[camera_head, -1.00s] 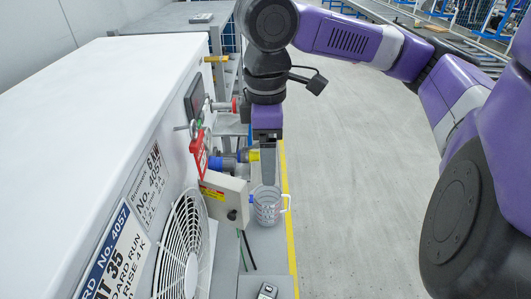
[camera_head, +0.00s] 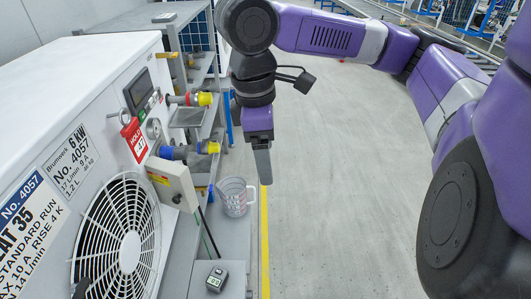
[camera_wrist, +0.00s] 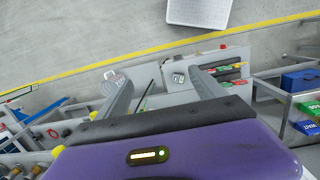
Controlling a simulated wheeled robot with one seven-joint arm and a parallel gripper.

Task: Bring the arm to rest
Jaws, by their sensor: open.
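My gripper (camera_head: 262,165) points down in the head view, in the air to the right of the pump station and near the yellow floor line. In the wrist view my gripper (camera_wrist: 160,92) shows two grey fingers spread apart with nothing between them. My purple arm reaches in from the right side of the head view, bent at the elbow. No object is held.
The white pump station (camera_head: 60,110) with its fan grille (camera_head: 115,235) fills the left. A clear measuring jug (camera_head: 233,197) and a small grey meter (camera_head: 217,278) stand on the grey ledge beside it. Open floor (camera_head: 340,200) lies right of the yellow line (camera_head: 265,235).

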